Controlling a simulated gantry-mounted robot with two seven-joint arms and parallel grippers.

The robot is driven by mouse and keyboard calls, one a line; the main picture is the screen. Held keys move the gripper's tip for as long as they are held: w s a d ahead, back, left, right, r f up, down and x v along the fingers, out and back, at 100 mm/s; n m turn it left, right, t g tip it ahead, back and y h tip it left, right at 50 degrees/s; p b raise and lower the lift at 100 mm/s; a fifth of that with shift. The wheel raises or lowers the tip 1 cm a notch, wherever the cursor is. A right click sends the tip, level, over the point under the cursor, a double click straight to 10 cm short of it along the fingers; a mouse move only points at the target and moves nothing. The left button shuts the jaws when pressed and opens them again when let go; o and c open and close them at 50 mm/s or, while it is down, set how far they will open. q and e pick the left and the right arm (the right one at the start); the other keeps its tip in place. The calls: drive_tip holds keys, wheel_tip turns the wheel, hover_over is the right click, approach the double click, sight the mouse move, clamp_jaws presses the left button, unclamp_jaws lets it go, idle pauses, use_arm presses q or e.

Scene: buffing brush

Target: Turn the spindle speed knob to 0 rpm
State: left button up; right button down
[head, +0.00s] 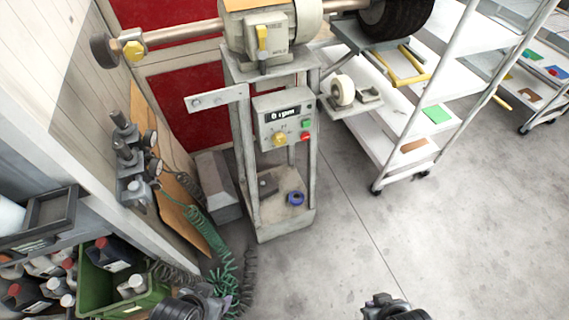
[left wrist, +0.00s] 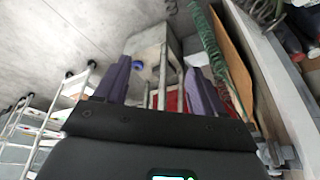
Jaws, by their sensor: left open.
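My left gripper (head: 212,301) is at the bottom edge of the head view, well short of the box. In the left wrist view its two purple fingers (left wrist: 160,88) stand apart with nothing held. My right gripper (head: 378,303) is at the bottom edge, dark and cut off, so its jaws are unclear.
A green button (head: 306,123) and a red button (head: 305,136) sit right of the knob. The buffing motor (head: 264,35) is above. A green coiled hose (head: 222,268) and green crate (head: 97,290) lie at left. A white shelf cart (head: 436,120) stands right. Floor in front is clear.

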use_arm(q)
drive_tip(key=w+d+f+m+h+b, duration=0.1)
drive_tip(key=w+d+f+m+b, duration=0.4)
drive_tip(key=d+f+b, duration=0.4)
drive_tip(key=w+d+r+m+t+y, duration=0.1)
drive_tip(key=w+d+r+m+t, duration=0.15)
drive_tip(key=w+d+m, duration=0.4)
drive_tip(key=w+d+r+m+t, duration=0.1)
drive_tip(key=w+d+r+m, duration=0.15)
drive_tip(key=d, duration=0.65)
drive_tip(key=m+t+y, duration=0.7)
drive_tip(key=m+t, duration=0.3)
drive_tip(key=m, duration=0.1)
approach(280, 141)
drive_tip(key=b+x, duration=0.4)
drive_tip(key=x, duration=0.3)
drive_tip(key=shift+w+f, duration=0.15)
drive_tip(key=shift+f, duration=0.05)
drive_tip(key=shift+b+x, duration=0.45)
drive_tip(key=shift+x, duration=0.35)
use_arm(e)
wheel_tip(280, 141, down, 17)
drive_tip(key=shift+r, duration=0.15)
